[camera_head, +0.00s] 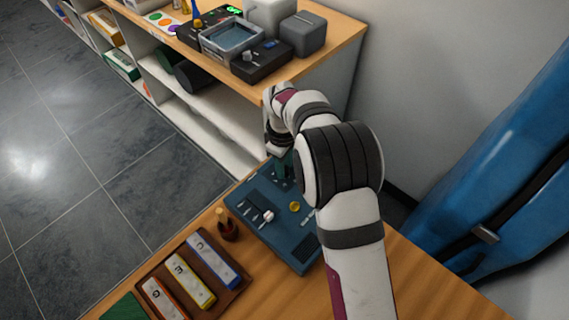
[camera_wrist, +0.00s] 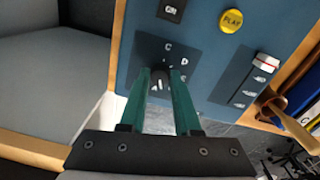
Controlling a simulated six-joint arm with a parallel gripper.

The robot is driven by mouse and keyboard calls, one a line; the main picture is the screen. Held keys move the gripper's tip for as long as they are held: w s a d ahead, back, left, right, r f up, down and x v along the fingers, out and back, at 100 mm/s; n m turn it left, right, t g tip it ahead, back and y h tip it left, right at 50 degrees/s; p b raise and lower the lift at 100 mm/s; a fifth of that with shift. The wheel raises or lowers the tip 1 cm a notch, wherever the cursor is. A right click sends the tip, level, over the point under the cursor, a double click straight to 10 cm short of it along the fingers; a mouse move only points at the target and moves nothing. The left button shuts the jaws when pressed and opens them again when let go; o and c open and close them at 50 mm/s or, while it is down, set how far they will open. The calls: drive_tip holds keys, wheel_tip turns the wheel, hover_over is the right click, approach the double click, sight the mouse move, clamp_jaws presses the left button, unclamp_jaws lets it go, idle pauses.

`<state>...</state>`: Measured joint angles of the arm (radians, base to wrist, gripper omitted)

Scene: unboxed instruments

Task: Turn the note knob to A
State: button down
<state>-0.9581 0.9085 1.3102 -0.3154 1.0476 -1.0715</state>
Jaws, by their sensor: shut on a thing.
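The blue instrument panel (camera_head: 262,228) lies on the near wooden table, partly covered by my arm in the head view. In the wrist view the panel (camera_wrist: 215,62) carries the dark note knob (camera_wrist: 160,78), ringed by white letters. C, D and A can be read; other letters are partly hidden by the fingers. My gripper (camera_wrist: 161,76) has its green fingers on either side of the knob, shut on it. A small pale mark shows on the knob, but its direction is hard to tell.
The panel also has a yellow PLAY button (camera_wrist: 232,20), an ON switch (camera_wrist: 172,8) and a white-capped slider (camera_wrist: 265,62). A wooden tray (camera_head: 222,297) with coloured note bars and a dark cup (camera_head: 228,231) stand left of the panel. A shelf unit (camera_head: 337,38) with instruments stands behind.

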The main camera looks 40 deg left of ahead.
drive_tip(key=shift+m, duration=2.3)
drive_tip(key=c, duration=0.6)
unclamp_jaws()
drive_tip(key=r, duration=1.5)
drive_tip(key=shift+s+a+r, duration=0.1)
drive_tip(key=shift+s+r, duration=0.2)
drive_tip(key=shift+r, duration=0.1)
